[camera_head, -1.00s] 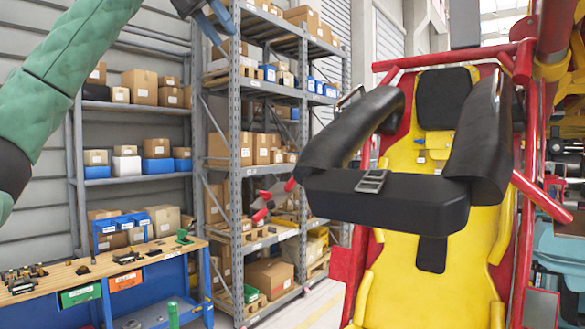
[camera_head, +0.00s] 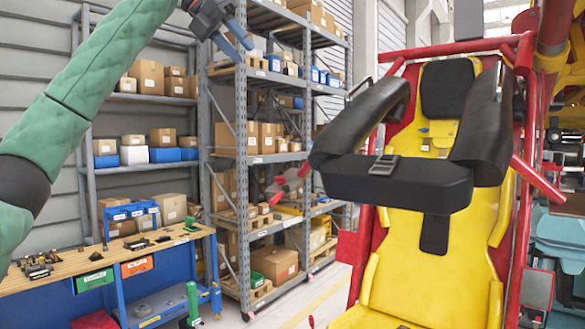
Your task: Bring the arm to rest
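My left arm (camera_head: 95,100), in a green quilted sleeve, comes in from the left edge and slants up to the top of the head view. My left gripper (camera_head: 236,40) hangs at its end, dark with bluish fingers. The two fingers look apart with nothing between them. It is in front of the upper grey shelving, well left of and above the yellow coaster seat (camera_head: 425,275). A black padded restraint (camera_head: 400,182) with a buckle lies across that seat. My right gripper is not in view.
A wooden-topped workbench (camera_head: 120,262) with tools and small bins stands at lower left. Grey shelving (camera_head: 240,130) with boxes is behind it. Red frame tubes (camera_head: 530,180) flank the seat. Open floor (camera_head: 320,300) shows between bench and seat.

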